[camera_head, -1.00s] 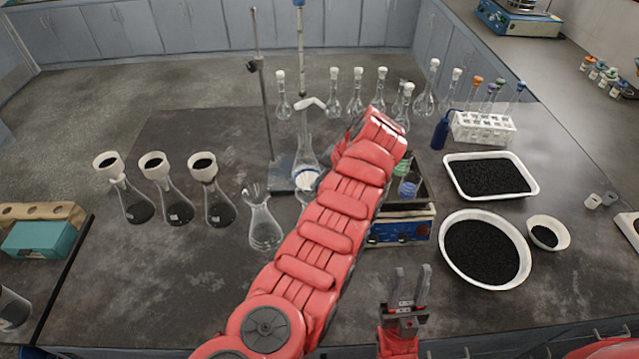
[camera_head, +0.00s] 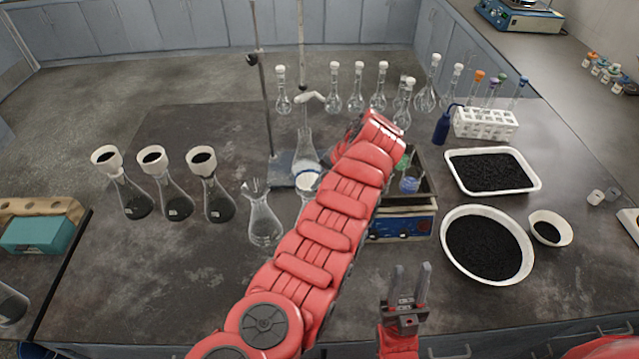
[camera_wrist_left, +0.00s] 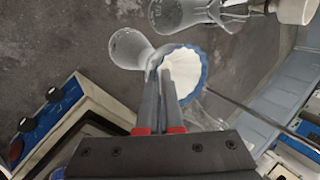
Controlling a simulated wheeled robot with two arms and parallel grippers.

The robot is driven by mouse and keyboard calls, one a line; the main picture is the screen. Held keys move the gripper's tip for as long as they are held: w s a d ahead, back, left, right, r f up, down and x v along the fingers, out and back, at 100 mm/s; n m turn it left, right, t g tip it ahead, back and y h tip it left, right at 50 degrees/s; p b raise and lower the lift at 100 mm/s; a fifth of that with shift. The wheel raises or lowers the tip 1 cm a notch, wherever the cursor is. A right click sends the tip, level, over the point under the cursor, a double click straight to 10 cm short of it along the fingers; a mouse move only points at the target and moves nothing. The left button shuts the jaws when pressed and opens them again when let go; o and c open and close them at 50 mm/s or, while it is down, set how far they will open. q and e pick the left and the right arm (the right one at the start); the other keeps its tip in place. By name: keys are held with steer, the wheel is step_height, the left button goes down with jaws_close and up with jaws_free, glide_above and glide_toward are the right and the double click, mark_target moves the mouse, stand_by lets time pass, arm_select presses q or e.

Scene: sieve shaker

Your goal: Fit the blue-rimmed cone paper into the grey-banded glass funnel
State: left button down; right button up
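The blue-rimmed cone paper (camera_head: 307,182) is white and pleated, and shows just left of my red left arm in the head view. In the left wrist view the cone paper (camera_wrist_left: 183,72) is at the tips of my left gripper (camera_wrist_left: 162,76). Its two fingers are close together on the paper's near edge. The head view hides this gripper behind my arm. Clear glass (camera_wrist_left: 205,112) shows beside the paper; I cannot tell whether it is the funnel. I cannot make out a grey band. My right gripper (camera_head: 410,284) is open and empty over the table front.
A clear flask (camera_head: 265,220) and flasks with black-filled white cups (camera_head: 205,160) stand to the left. A stand (camera_head: 262,100) rises behind. A blue-fronted shaker (camera_head: 403,226) and trays of black grains (camera_head: 491,171) are on the right. The front-left tabletop is clear.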

arm_select(q)
steer(key=shift+f, duration=0.1)
stand_by(0.3)
steer(key=shift+f+b, duration=0.4)
steer(key=shift+s+f, duration=0.1)
steer(key=shift+s+a+f+b, duration=0.1)
steer(key=shift+s+f+b, duration=0.3)
steer(key=shift+f, duration=0.25)
steer(key=shift+s+f+b, duration=0.35)
steer(key=shift+f+b, duration=0.05)
steer(key=shift+f, duration=0.25)
stand_by(1.1)
steer(key=shift+s+f+b, duration=0.15)
steer(key=shift+f+b, duration=0.15)
steer(key=shift+b, duration=0.15)
stand_by(0.6)
steer(key=c, duration=1.1)
jaws_free()
steer(key=shift+o, duration=0.5)
steer(key=shift+r, duration=0.4)
steer(key=shift+w+d+r+p, duration=0.1)
steer(key=shift+w+r+p, duration=0.25)
steer(key=shift+r, duration=0.7)
steer(key=shift+w+d+r+p, duration=0.1)
steer(key=shift+w+r+p, duration=0.3)
steer(key=shift+r, duration=0.7)
steer(key=shift+w+d+r+p, duration=0.15)
steer(key=shift+r+p, duration=0.35)
steer(key=shift+r, duration=0.55)
